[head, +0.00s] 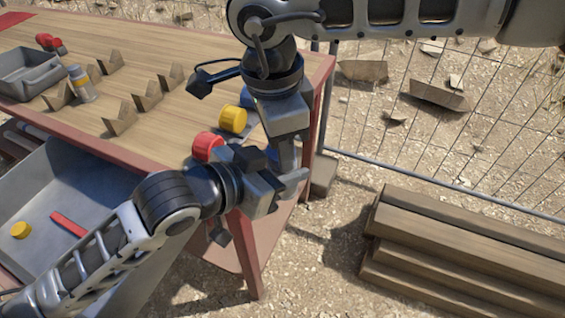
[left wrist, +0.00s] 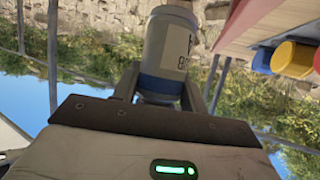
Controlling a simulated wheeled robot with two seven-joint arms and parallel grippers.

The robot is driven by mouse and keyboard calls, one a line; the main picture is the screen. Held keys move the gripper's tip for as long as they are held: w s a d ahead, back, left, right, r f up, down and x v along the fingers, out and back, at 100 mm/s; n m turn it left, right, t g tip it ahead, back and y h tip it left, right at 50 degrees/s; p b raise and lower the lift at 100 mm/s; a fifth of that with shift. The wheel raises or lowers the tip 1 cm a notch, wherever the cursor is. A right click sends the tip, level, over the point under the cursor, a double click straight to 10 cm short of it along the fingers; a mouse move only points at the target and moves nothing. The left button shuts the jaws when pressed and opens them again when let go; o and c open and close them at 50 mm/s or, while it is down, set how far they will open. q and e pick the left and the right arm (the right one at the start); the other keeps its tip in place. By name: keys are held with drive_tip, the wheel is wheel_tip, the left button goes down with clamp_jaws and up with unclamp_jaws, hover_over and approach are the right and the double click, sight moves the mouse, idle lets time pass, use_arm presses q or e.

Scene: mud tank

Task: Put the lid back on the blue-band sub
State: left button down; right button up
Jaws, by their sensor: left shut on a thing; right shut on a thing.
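My left gripper (head: 292,182) is beyond the table's right end, shut on the blue-band sub. In the left wrist view this sub (left wrist: 170,48) is a pale cylinder with dark lettering and a blue band (left wrist: 161,84), held between the fingers. In the head view, a grey cylindrical part (head: 288,152) shows between my two grippers. My right gripper (head: 288,128) comes from above, close to the left one, and is shut; what it holds is hidden. I cannot pick out the lid. A blue round piece (head: 247,97) stands near the table's right end; it also shows in the left wrist view (left wrist: 263,60).
Yellow (head: 232,119) and red (head: 207,146) round pieces stand in line with the blue one. Notched wooden blocks (head: 119,118), a yellow-banded sub (head: 82,84) and a grey bin (head: 28,74) are farther left. A large tank (head: 85,190) is below; wooden beams (head: 465,240) lie right.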

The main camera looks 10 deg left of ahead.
drive_tip(key=m, duration=0.3)
drive_tip(key=o, duration=1.1)
